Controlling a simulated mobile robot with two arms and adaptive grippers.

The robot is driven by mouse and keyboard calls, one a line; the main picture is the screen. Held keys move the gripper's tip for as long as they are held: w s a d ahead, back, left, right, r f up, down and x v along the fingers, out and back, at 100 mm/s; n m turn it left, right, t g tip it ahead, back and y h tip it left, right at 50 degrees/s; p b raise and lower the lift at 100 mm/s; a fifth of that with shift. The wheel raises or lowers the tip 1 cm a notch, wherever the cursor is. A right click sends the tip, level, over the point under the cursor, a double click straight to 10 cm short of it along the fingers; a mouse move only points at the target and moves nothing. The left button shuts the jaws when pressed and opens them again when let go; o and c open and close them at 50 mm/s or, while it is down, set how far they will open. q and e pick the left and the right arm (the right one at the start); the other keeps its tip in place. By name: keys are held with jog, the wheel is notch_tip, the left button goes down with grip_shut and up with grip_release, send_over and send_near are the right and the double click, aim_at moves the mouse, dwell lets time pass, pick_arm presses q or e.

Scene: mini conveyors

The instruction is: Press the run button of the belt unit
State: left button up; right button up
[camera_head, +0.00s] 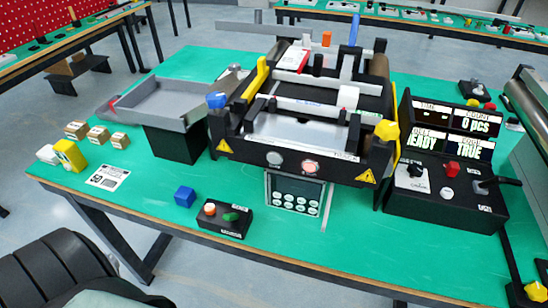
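The belt unit (245,152) stands in the middle of the green table, a black frame with rollers and cross bars. Its front panel has a pale round button (274,159) and a reddish round button (310,167). A small black button box (222,228) lies in front of it, with an orange-red button (209,209) and a green button (231,217). The labels are too small to read, so I cannot tell which one is marked run. Neither of my grippers is in view.
A display console (440,205) at the right shows READY, 0 pcs and TRUE. A keypad panel (295,193) hangs below the belt unit. A grey tray (165,103) stands left. The table's front strip is mostly clear.

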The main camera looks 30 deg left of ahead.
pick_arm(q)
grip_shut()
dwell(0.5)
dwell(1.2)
